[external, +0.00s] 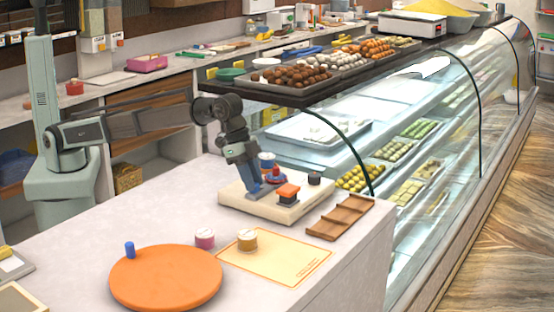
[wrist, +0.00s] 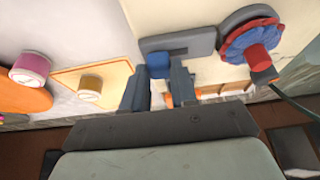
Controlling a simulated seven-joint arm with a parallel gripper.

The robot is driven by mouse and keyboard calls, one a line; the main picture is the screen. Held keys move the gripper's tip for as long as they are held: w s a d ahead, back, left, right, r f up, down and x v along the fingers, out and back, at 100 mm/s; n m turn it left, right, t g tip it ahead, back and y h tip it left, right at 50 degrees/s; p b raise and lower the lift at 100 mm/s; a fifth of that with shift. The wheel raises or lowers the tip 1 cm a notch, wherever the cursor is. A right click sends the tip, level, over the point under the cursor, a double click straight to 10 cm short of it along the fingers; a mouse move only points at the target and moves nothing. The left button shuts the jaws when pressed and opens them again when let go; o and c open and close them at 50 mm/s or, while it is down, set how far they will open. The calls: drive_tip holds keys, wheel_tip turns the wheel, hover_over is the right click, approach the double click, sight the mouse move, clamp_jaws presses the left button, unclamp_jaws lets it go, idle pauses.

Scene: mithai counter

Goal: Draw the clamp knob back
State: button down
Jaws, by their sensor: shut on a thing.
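A small blue knob (wrist: 158,64), which looks like the clamp knob, stands at the edge of a grey plate (wrist: 190,43) in the wrist view. My gripper (wrist: 159,82) has a finger on either side of it and is shut on it. In the external view my gripper (external: 257,189) points down at the left part of a cream base board (external: 262,206), and its fingers mostly hide the knob. A red knob on a blue and red disc (wrist: 250,40) is beside the grey plate, and its red part (external: 275,175) shows just right of my fingers.
An orange block (external: 288,192) and a dark cylinder (external: 314,178) are on the board. A wooden rack (external: 341,217) lies to its right. In front are a yellow mat (external: 290,262), a pink tin (external: 205,238), a yellow-brown tin (external: 247,239) and an orange disc (external: 166,280).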

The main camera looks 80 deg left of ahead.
drive_tip(key=c, duration=1.2)
unclamp_jaws()
drive_tip(key=shift+s+d, duration=0.25)
drive_tip(key=o, duration=0.3)
drive_tip(key=shift+w, duration=0.1)
drive_tip(key=shift+a, duration=0.1)
drive_tip(key=v, duration=1.4)
drive_tip(key=shift+f, duration=0.1)
